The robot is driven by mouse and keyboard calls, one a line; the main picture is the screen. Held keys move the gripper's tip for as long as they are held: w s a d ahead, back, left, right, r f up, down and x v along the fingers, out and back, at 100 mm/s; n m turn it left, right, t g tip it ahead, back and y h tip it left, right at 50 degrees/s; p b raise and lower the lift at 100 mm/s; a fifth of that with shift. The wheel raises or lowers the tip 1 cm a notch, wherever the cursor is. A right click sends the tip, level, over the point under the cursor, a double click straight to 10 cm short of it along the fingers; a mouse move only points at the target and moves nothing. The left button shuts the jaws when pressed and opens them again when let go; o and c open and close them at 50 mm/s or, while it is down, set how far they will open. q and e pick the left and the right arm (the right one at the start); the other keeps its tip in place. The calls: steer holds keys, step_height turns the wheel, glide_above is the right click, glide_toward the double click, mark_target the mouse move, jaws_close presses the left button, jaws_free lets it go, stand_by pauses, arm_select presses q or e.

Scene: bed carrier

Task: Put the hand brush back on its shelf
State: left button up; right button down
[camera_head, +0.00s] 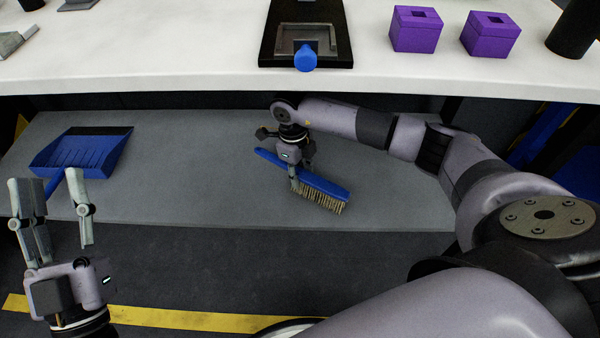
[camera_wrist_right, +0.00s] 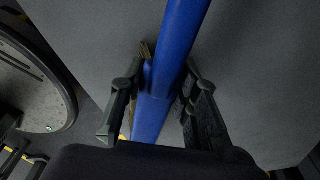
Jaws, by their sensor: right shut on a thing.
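The hand brush (camera_head: 322,187) has a blue back and handle and pale bristles facing down. It is over the grey lower shelf (camera_head: 200,190), near its front edge; I cannot tell whether the bristles touch the shelf. My right gripper (camera_head: 298,178) is shut on the brush. In the right wrist view, the fingers of my right gripper (camera_wrist_right: 160,105) lie on both sides of the blue brush (camera_wrist_right: 178,50). My left gripper (camera_head: 55,205) is open and empty in front of the shelf's left part.
A blue dustpan (camera_head: 85,150) lies on the left of the lower shelf. The white worktop (camera_head: 170,60) overhangs the shelf and carries two purple boxes (camera_head: 416,32) and a black tray-like fixture (camera_head: 275,35). A yellow line (camera_head: 190,318) crosses the dark floor. The shelf's middle is clear.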

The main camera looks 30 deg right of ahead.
steer(key=shift+s+f, duration=0.2)
steer(key=shift+f, duration=0.25)
steer(key=c, duration=1.4)
jaws_free()
steer(key=shift+w+f, duration=0.1)
steer(key=shift+f, duration=0.05)
steer(key=shift+c, duration=0.2)
steer(key=shift+o, duration=1.4)
steer(key=shift+w+r, duration=0.1)
steer(key=shift+r, duration=0.1)
steer(key=shift+r, duration=0.1)
steer(key=r, duration=0.4)
steer(key=w+r, duration=0.1)
steer(key=r, duration=0.6)
steer(key=shift+w+a+r, duration=0.15)
steer(key=shift+a+r, duration=0.15)
steer(key=shift+r, duration=0.1)
steer(key=shift+f, duration=0.1)
